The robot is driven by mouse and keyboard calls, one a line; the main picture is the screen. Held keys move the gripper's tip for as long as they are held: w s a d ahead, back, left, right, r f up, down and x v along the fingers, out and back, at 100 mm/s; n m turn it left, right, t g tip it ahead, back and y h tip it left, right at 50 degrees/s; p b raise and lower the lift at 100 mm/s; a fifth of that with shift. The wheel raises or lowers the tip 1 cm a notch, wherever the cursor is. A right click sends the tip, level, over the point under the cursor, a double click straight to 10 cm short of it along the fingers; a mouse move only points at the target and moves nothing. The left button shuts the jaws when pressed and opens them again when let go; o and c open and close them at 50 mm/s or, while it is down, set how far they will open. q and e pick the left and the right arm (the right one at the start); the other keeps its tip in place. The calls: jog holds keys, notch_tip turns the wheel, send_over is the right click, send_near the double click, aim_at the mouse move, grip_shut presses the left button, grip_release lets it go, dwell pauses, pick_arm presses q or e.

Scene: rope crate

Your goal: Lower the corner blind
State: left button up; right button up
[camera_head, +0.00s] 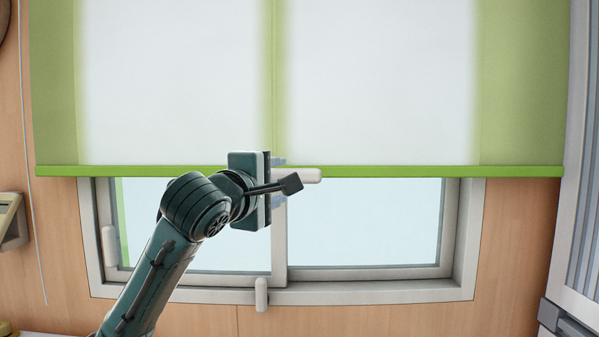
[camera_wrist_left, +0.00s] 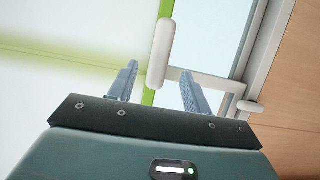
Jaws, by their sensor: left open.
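The green roller blind (camera_head: 520,85) covers the upper part of the window, and its bright green bottom bar (camera_head: 430,171) crosses the window's upper middle. A white rounded handle (camera_head: 307,175) sits at the middle of the bar. My left gripper (camera_head: 280,181) is at the handle's left end in the head view, its fingers spread above and below it. In the left wrist view the handle (camera_wrist_left: 162,50) lies between and just ahead of the two open fingers; I cannot tell whether they touch it. My right gripper is not in view.
The window frame (camera_head: 380,292) is bare below the bar, with a white latch (camera_head: 261,294) on its lower edge and a white handle (camera_head: 109,246) at left. A thin cord (camera_head: 34,205) hangs on the left wall. A tall grey-white unit (camera_head: 585,190) stands at right.

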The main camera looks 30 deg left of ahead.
pick_arm(q)
jog(key=w+a+p, duration=0.1)
jog(key=w+p, duration=0.1)
jog(key=w, duration=0.7)
jog(key=shift+a+p, duration=0.15)
jog(key=shift+p, duration=0.15)
jog(key=shift+w, duration=0.1)
jog(key=shift+c, duration=0.3)
grip_shut()
